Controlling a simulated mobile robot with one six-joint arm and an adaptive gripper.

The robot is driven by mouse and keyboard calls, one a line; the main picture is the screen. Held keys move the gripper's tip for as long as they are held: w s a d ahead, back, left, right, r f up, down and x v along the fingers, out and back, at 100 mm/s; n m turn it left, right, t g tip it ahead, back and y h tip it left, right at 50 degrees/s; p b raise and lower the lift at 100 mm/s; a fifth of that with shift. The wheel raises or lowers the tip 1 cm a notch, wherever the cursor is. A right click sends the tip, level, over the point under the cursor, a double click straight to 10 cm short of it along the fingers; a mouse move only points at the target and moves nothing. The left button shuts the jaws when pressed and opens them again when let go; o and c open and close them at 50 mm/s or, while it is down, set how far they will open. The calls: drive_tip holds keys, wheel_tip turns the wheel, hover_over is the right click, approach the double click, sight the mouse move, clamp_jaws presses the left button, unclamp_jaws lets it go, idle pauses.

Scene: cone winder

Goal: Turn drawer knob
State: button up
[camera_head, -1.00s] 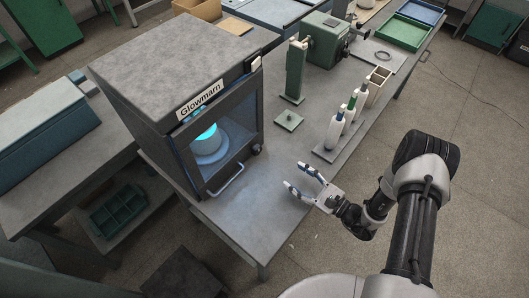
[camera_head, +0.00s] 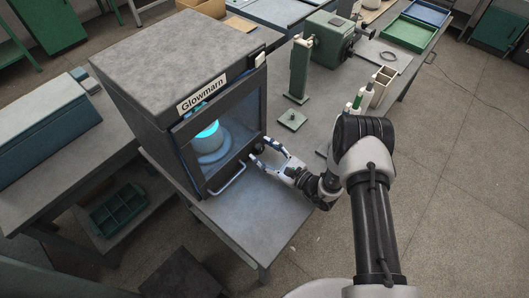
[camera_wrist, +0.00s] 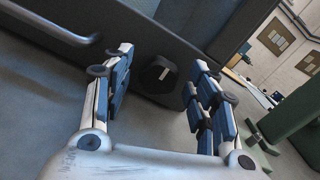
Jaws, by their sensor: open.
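A small round black knob (camera_wrist: 158,75) with a white mark sits low on the dark front of the Glowmarn box (camera_head: 176,62). In the head view the knob (camera_head: 257,149) is at the box's lower right front corner, partly hidden by my fingers. My gripper (camera_head: 263,151) is open, its fingers pointing at the knob. In the wrist view my gripper (camera_wrist: 163,70) has one finger on each side of the knob, with a gap showing on both sides. I cannot tell whether the fingertips reach past it.
A bar handle (camera_head: 228,180) juts from the box front, left of my gripper. A green post stand (camera_head: 299,72) and small plate (camera_head: 292,120) stand behind it. White bottles (camera_head: 349,108) are partly hidden by my arm. The bench front (camera_head: 250,220) is clear.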

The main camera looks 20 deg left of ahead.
drive_tip(key=c, duration=1.1)
drive_tip(key=shift+o, duration=0.2)
drive_tip(key=shift+m, duration=0.3)
drive_tip(key=m+b, duration=0.1)
drive_tip(key=m, duration=0.2)
drive_tip(key=shift+w+m, duration=0.1)
drive_tip(key=shift+m, duration=0.2)
drive_tip(key=m+b, duration=0.1)
drive_tip(key=m, duration=0.3)
drive_tip(key=shift+w+d+m, duration=0.1)
drive_tip(key=shift+m, duration=0.2)
drive_tip(key=m+b, duration=0.1)
drive_tip(key=m, duration=0.3)
drive_tip(key=shift+f, duration=0.1)
drive_tip(key=shift+w+m, duration=0.15)
drive_tip(key=shift+m, duration=2.35)
